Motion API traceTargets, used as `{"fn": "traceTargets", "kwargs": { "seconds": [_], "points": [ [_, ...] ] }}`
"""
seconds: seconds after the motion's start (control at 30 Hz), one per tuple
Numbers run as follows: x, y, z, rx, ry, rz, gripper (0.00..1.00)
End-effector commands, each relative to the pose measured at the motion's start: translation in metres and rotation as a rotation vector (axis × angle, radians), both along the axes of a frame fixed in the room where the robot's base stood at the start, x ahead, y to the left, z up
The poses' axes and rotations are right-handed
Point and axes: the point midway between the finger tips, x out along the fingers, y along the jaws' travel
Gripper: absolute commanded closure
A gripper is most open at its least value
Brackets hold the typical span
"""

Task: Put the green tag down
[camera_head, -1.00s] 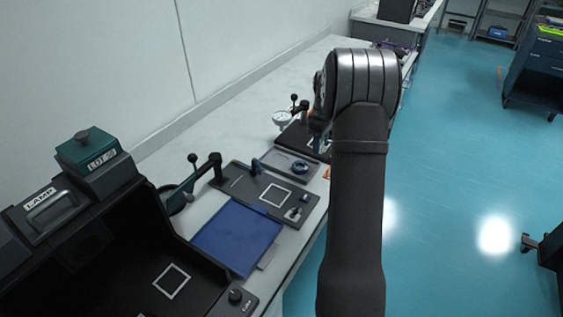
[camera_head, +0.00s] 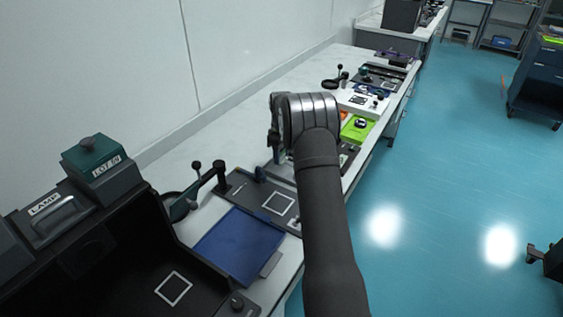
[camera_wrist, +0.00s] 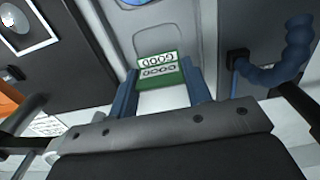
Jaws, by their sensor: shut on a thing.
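The green tag (camera_wrist: 158,68) has white panels with dark printed characters. In the wrist view it sits between the tips of the two blue fingers of my gripper (camera_wrist: 161,80), which is shut on it. A grey plate or tray (camera_wrist: 180,25) with a rounded recess lies behind the tag; I cannot tell whether the tag touches it. In the head view the tag is hidden, and my gripper is mostly hidden behind my wrist, over the bench beyond the black panel (camera_head: 262,200) with a white square outline.
In the wrist view a blue ribbed post (camera_wrist: 285,62) stands close on the right, and a dark plate with a white-framed square (camera_wrist: 25,28) lies on the left. In the head view a blue mat (camera_head: 238,243), a lever clamp (camera_head: 205,188) and a lime-green tray (camera_head: 358,130) are on the bench.

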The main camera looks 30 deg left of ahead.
Motion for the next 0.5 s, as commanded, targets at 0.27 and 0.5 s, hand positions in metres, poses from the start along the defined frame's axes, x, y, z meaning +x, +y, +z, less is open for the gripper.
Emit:
{"fn": "traceTargets", "kwargs": {
  "seconds": [0.27, 0.5],
  "points": [
    [0.000, -0.001, -0.037, -0.002, 0.002, 0.000, 0.77],
    [0.000, -0.001, -0.037, -0.001, 0.001, 0.000, 0.77]
  ]
}}
